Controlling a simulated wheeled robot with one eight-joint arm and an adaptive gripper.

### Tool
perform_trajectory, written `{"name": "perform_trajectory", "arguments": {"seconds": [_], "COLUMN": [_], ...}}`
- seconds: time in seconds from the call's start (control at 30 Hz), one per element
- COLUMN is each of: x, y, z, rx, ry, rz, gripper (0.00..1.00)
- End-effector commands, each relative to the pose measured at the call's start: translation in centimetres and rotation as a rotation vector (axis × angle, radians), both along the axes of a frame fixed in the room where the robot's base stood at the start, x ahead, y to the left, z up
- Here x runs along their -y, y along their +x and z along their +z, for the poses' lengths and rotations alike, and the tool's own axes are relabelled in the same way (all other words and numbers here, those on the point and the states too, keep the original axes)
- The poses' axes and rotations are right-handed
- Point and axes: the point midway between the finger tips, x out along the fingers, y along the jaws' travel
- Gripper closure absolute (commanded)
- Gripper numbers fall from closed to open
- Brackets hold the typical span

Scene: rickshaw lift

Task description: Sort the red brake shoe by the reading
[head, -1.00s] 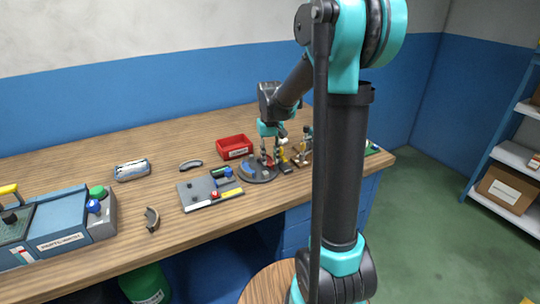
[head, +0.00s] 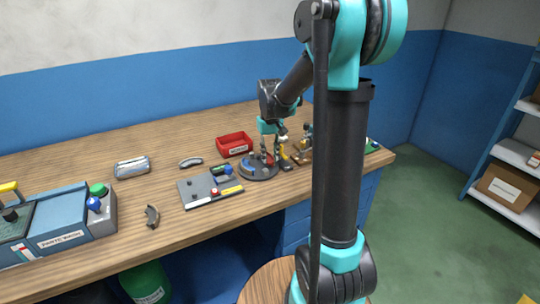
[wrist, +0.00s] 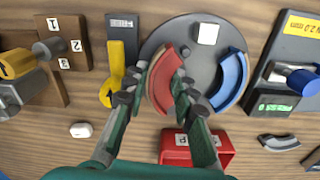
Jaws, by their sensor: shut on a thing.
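The red brake shoe (wrist: 163,82) is a curved red piece in the wrist view. My gripper (wrist: 161,76) is shut on it, one finger on each side, over the grey round plate (wrist: 190,45). I cannot tell whether the shoe touches the plate. In the head view my gripper (head: 268,150) is over the round plate (head: 258,174) near the right end of the bench. A blue curved shoe (wrist: 234,82) lies on the plate. A gauge unit (wrist: 284,75) to the right in the wrist view has a lit green display and a yellow "2.0 mm" label.
A red bin (head: 234,146) stands behind the plate. A black-and-yellow tool (wrist: 112,88) and a wooden block numbered 1, 2, 3 (wrist: 72,50) are left of the plate in the wrist view.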

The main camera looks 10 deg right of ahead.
Motion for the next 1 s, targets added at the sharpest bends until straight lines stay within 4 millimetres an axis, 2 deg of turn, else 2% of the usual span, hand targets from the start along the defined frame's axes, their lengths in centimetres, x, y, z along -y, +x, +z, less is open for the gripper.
{"name": "perform_trajectory", "arguments": {"seconds": [1.0], "x": [0.0], "y": [0.0], "z": [-0.5], "rx": [0.0], "ry": [0.0], "rz": [0.0], "gripper": [1.0]}}
